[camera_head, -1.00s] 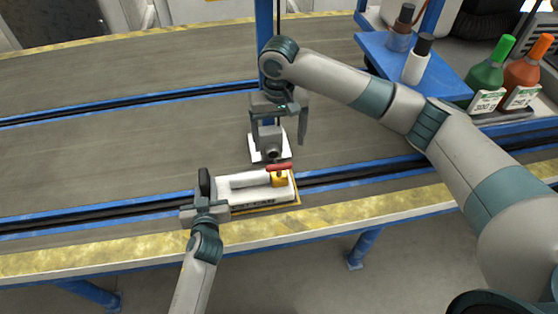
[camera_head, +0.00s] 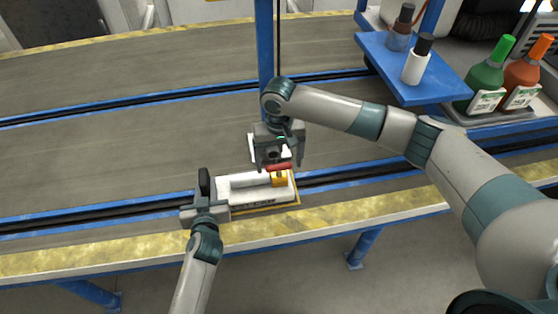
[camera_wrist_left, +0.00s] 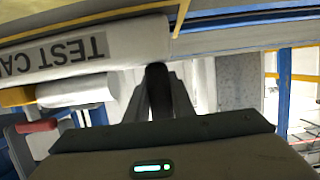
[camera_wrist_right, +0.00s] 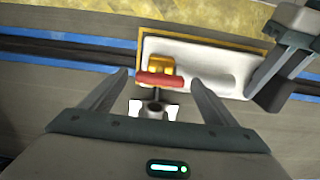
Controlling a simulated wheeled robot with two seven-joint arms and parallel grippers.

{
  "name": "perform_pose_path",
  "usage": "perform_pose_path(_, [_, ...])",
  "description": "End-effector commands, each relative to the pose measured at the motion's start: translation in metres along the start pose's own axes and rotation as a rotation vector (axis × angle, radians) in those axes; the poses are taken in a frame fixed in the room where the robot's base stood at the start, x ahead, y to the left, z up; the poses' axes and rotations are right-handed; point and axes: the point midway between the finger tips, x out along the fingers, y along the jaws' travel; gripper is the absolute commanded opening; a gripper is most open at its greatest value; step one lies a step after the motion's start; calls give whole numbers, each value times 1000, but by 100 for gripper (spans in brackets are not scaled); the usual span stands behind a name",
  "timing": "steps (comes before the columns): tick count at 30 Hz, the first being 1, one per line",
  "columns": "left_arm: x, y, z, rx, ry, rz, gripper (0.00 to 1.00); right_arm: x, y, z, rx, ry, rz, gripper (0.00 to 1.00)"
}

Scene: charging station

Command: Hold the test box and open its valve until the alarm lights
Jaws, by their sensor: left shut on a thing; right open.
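The white test box (camera_head: 262,196) lies at the front edge of the conveyor, on a yellow-edged base, with a white cylinder on top. Its label shows in the left wrist view (camera_wrist_left: 85,50). The valve has a yellow body (camera_wrist_right: 161,66) and a red handle (camera_wrist_right: 160,79), at the box's right end in the head view. My right gripper (camera_head: 279,157) is open just above and behind the valve. In the right wrist view the red handle lies between its fingers (camera_wrist_right: 159,82), with no contact visible.
A blue post (camera_head: 265,45) rises behind my right gripper, with a white piece at its foot. The conveyor (camera_head: 120,140) is clear on the left.

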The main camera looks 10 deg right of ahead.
Motion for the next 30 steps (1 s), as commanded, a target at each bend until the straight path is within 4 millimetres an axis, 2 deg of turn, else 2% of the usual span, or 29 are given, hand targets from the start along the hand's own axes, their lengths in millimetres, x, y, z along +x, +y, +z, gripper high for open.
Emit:
perform_pose_path(2, [0, 0, 0, 0, 0, 0, 0, 0, 0, 0, 0, 0, 0, 79])
perform_pose_path(6, [0, 0, 0, 0, 0, 0, 0, 0, 0, 0, 0, 0, 0, 45])
perform_pose_path(7, [0, 0, 0, 0, 0, 0, 0, 0, 0, 0, 0, 0, 0, 40])
perform_pose_path(20, [0, 0, 0, 0, 0, 0, 0, 0, 0, 0, -47, -1, -1, 40])
perform_pose_path(30, [0, 0, 0, 0, 0, 0, 0, 0, 0, 1, -243, -2, -1, 40])
